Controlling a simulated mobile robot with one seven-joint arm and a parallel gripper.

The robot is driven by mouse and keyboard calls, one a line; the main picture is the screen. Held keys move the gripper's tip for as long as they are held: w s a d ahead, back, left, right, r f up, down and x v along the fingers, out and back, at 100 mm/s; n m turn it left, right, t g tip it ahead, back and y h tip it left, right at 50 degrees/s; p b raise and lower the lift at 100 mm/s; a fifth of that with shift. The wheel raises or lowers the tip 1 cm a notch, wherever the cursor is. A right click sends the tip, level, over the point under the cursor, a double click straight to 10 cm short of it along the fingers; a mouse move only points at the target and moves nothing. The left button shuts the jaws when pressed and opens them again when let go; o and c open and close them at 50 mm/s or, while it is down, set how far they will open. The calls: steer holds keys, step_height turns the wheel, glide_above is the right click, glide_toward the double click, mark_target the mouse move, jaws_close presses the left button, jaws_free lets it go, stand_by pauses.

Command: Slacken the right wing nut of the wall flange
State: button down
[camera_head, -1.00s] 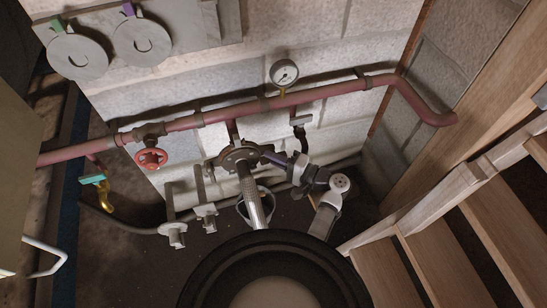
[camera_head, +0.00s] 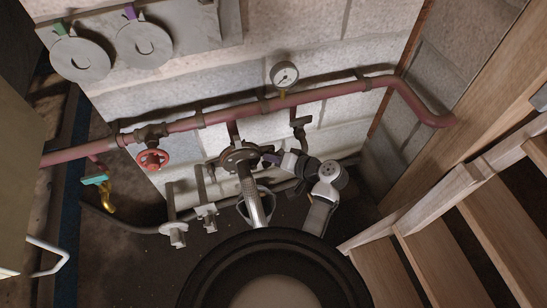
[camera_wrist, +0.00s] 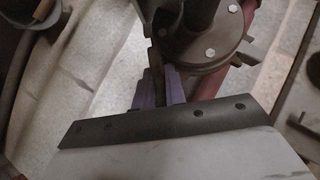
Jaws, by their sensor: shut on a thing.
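The wall flange (camera_head: 238,157) is a dark round plate with a braided metal hose (camera_head: 252,203) running from it towards me. In the wrist view the flange (camera_wrist: 208,48) shows large, with pale bolt heads on its face. My gripper (camera_head: 271,158) reaches the flange's right side in the head view. In the wrist view its purple fingers (camera_wrist: 160,85) are shut on a thin dark piece at the flange rim, the right wing nut (camera_wrist: 157,60). The nut is mostly hidden between the fingers, and how loose it is cannot be told.
A red pipe (camera_head: 345,92) with a gauge (camera_head: 284,75) crosses the wall above the flange. A red handwheel (camera_head: 153,160) and grey brackets (camera_head: 206,215) are to the left. A large dark round vessel (camera_head: 275,275) stands in front. Wooden stairs (camera_head: 440,240) bound the right side.

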steer(key=n+h, duration=0.2)
steer(key=h, duration=0.2)
steer(key=shift+r+n+p, duration=0.1)
steer(key=shift+n+p, duration=0.2)
steer(key=shift+p, duration=0.1)
steer(key=n+t+h, duration=0.1)
steer(key=n+h, duration=0.1)
steer(key=h, duration=0.1)
steer(key=shift+h+p, duration=0.3)
steer(key=shift+h, duration=0.1)
steer(key=c, duration=1.5)
jaws_free()
steer(key=shift+o, duration=0.2)
steer(key=shift+s+r, duration=0.1)
